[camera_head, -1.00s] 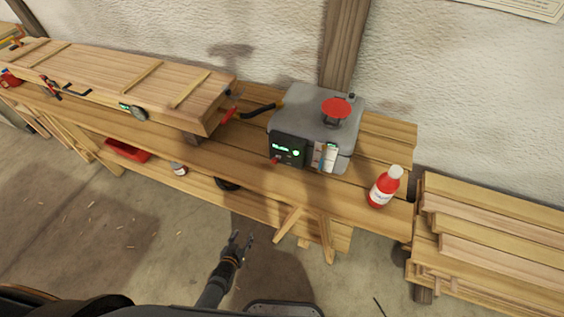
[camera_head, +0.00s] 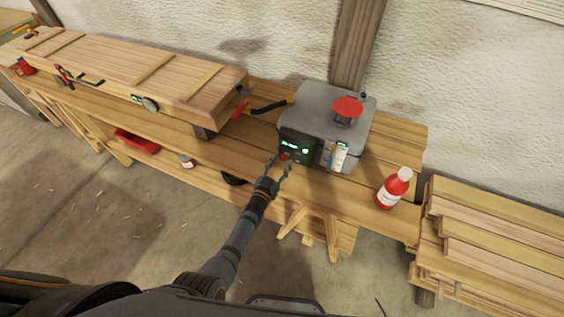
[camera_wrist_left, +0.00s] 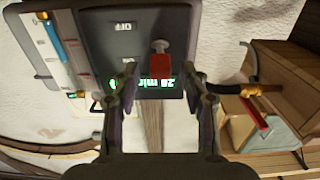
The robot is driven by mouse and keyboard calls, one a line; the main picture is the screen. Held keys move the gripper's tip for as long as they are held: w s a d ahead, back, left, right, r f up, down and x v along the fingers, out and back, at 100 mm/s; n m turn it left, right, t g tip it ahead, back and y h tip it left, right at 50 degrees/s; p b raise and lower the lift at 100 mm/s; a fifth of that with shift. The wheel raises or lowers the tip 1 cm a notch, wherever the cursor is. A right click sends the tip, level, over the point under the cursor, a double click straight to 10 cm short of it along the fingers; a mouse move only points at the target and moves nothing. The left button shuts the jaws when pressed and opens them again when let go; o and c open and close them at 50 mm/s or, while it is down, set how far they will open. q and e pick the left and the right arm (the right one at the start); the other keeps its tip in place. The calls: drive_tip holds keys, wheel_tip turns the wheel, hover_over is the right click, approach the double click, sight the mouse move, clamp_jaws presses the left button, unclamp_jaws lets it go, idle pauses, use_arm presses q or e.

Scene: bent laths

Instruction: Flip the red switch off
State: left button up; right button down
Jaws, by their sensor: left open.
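The red switch (camera_wrist_left: 161,66) is on the dark control panel (camera_wrist_left: 100,40) of the grey box (camera_head: 318,108), which stands on the wooden bench. In the left wrist view the switch lies between the fingertips of my left gripper (camera_wrist_left: 160,78), with gaps on both sides. The panel shows an OFF label and green lit text, upside down in this view. In the head view my left gripper (camera_head: 280,163) is open in front of the panel and the red switch (camera_head: 284,156) shows small by its tips. My right gripper is not in view.
A red cap (camera_head: 348,107) tops the grey box. A red bottle (camera_head: 394,188) stands to its right on the bench. Stacked planks (camera_head: 490,240) are at the right.

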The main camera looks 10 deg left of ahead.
use_arm(q)
drive_tip(key=shift+w+d, duration=0.15)
drive_tip(key=shift+w, duration=0.5)
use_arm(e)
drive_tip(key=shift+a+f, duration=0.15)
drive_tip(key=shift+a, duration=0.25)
